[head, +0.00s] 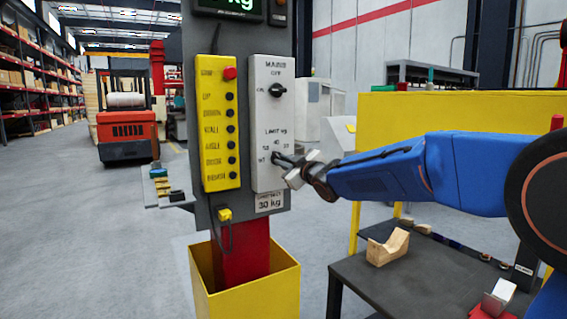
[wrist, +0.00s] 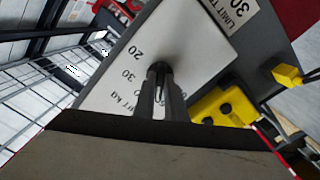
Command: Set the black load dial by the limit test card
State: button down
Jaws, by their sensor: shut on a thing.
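The black load dial (wrist: 160,67) sits on the lower part of the white panel (head: 267,115), under the limit lettering. My gripper (head: 280,159) is shut on the dial; its two dark fingers (wrist: 159,92) lie on either side of the knob in the wrist view. The numbers 20 and 30 show beside the dial in the wrist view. The fingers hide most of the dial, and I cannot tell where its pointer stands. The limit test card (head: 269,202), below the white panel, reads 30 kg. Part of it also shows in the wrist view (wrist: 232,14).
An upper black mains knob (head: 277,90) is on the same panel. A yellow button box (head: 220,125) with a red button stands to its left. A green display (head: 232,7) is cut off above. A dark table (head: 390,275) with a wooden block (head: 388,248) is at lower right.

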jog(key=shift+f+m, duration=0.15)
jog(key=shift+m, duration=7.65)
jog(key=c, duration=1.8)
grip_release()
